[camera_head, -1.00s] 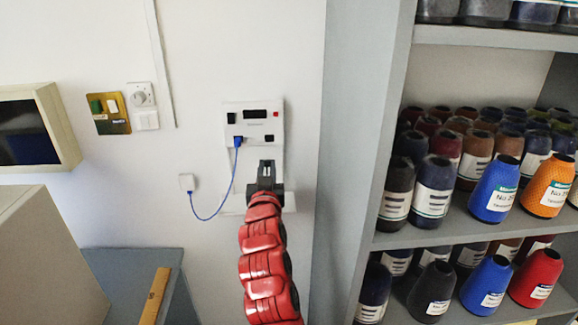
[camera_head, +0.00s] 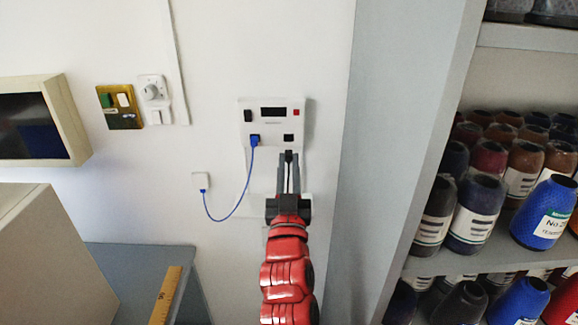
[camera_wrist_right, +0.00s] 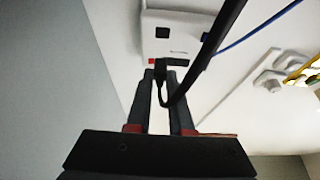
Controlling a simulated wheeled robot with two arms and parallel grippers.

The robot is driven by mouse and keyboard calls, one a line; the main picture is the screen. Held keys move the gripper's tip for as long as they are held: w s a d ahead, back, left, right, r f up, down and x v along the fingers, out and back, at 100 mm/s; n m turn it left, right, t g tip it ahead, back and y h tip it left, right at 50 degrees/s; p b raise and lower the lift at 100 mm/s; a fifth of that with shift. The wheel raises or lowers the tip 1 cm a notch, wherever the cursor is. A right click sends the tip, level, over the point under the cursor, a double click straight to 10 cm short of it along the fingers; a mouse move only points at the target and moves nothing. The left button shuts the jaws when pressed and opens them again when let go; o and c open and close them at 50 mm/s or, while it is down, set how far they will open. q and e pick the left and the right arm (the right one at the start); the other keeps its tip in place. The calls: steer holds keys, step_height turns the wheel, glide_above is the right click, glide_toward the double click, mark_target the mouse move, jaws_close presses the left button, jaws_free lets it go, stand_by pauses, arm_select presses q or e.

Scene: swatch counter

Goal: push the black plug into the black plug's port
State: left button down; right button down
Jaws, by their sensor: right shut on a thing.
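The black plug (camera_head: 288,154) is small and sits between the fingertips of my right gripper (camera_head: 288,165), which is shut on it. In the head view the plug shows just below the black plug's port (camera_head: 289,138), a dark square at the lower right of the white wall panel (camera_head: 271,125). I cannot tell the depth gap between them. In the right wrist view the plug (camera_wrist_right: 160,70) shows between the fingertips, with a black cable looping from it; the port (camera_wrist_right: 162,32) shows apart, above it. My left gripper is not in view.
A blue plug (camera_head: 254,140) with a blue cable sits in the panel's lower left port; the cable runs to a small white wall box (camera_head: 201,181). A shelf of thread cones (camera_head: 470,215) stands at the right. A grey counter (camera_head: 140,258) is at the lower left.

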mark_target(289, 152)
steer(key=shift+w+r, duration=0.1)
steer(key=shift+w, duration=2.65)
steer(key=shift+b, duration=1.25)
steer(key=shift+w+f+b, duration=0.2)
steer(key=shift+w+b, duration=0.2)
steer(key=shift+w, duration=0.05)
steer(key=c, duration=0.7)
jaws_free()
